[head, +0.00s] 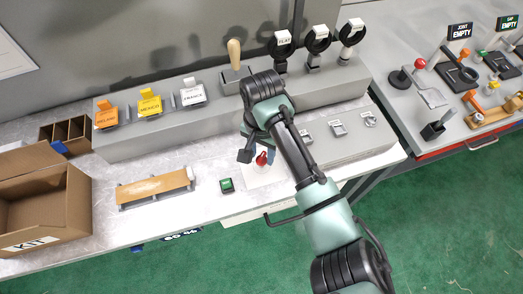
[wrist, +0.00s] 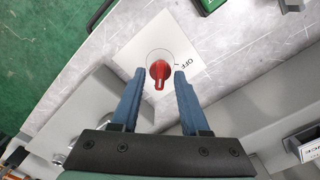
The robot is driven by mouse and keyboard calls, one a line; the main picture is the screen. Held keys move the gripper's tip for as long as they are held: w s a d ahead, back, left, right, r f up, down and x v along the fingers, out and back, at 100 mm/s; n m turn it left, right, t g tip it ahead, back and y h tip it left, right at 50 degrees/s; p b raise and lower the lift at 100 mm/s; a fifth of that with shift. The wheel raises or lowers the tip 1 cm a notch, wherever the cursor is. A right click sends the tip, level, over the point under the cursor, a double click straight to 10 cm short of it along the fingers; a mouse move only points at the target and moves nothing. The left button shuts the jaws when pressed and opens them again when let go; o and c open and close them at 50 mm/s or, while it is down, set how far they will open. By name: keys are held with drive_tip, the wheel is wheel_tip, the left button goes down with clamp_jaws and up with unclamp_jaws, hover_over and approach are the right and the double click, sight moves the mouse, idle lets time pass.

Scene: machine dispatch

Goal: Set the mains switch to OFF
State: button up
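The mains switch is a red rotary knob (wrist: 160,72) on a white plate (wrist: 135,58) lying on the worktop. The plate carries a thin circle and the word OFF to the right of the knob in the wrist view. The knob's narrow grip points down in that view, toward my gripper's palm, not at the OFF word. My gripper (wrist: 159,74) is open, its two blue fingers on either side of the knob with gaps to both sides. Whether the fingertips are down at knob height is unclear. In the head view the red knob (head: 262,158) shows just below my gripper, partly hidden.
A grey raised console (head: 150,133) with coloured label holders and a wooden-handled lever (head: 234,54) stands behind. A green button block (head: 226,185) and a wooden-topped tray (head: 155,187) are left of the plate. An open KIT box (head: 45,210) stands far left.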

clamp_jaws()
